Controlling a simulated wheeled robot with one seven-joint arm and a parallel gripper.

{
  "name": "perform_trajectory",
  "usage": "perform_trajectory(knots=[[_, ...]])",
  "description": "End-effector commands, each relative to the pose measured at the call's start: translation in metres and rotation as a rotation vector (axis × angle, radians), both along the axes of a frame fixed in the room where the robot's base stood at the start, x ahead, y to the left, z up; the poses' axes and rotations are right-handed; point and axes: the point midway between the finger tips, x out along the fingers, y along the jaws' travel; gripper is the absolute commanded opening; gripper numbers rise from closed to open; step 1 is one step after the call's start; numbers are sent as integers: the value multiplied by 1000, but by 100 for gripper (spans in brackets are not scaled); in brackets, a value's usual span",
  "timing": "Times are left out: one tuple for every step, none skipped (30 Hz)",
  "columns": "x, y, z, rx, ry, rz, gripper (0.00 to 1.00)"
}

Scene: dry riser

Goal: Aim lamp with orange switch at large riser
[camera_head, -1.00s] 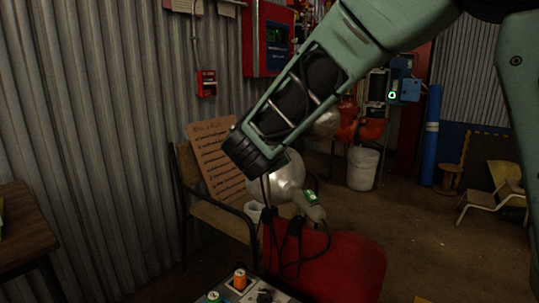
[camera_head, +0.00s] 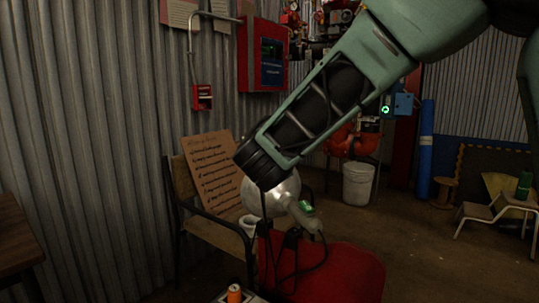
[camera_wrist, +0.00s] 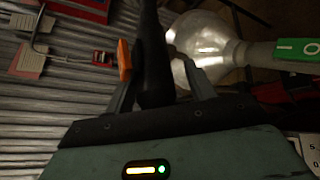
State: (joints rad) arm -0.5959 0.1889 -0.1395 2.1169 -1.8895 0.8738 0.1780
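A lamp with a pale round globe and a green switch (camera_head: 306,207) stands at the red seat; it also shows at the right of the wrist view (camera_wrist: 290,48). My gripper (camera_wrist: 155,65) points down beside it; its fingers flank a dark upright part (camera_wrist: 152,30). An orange piece (camera_wrist: 124,60), which may be the orange switch, shows at the left finger. I cannot tell whether the fingers press on the dark part. The head of that lamp is not clearly visible. Orange-red piping (camera_head: 345,138), possibly the large riser, stands at the back, partly behind my arm.
The red seat (camera_head: 340,270) carries black clamps and cables. A wooden chair (camera_head: 215,225) with a written board (camera_head: 213,165) stands at the wall. A white bucket (camera_head: 358,183), blue cylinder (camera_head: 425,150) and small step seat (camera_head: 500,212) are behind. An orange-topped item (camera_head: 235,293) is at the bottom edge.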

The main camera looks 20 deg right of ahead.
Motion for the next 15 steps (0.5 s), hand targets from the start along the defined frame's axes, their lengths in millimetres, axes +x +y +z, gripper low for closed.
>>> perform_trajectory(knots=[[0, 0, 1, 0, -2, 0, 55], [0, 0, 1, 0, -2, 0, 55], [0, 0, 2, 0, -4, 0, 55], [0, 0, 3, 0, -4, 0, 55], [-1, 1, 3, 1, -4, 1, 55], [-3, 2, 4, 0, -5, 1, 55], [-6, 3, 5, 0, -5, 1, 55], [-9, 5, 7, 0, -6, 2, 55], [-14, 7, 9, 1, -6, 3, 55], [-18, 9, 10, 1, -6, 3, 55], [-23, 10, 11, 1, -6, 3, 55], [-31, 14, 14, 1, -6, 4, 55], [-37, 17, 15, 2, -6, 5, 55], [-43, 19, 17, 1, -5, 4, 55], [-52, 23, 19, 1, -6, 5, 55]])
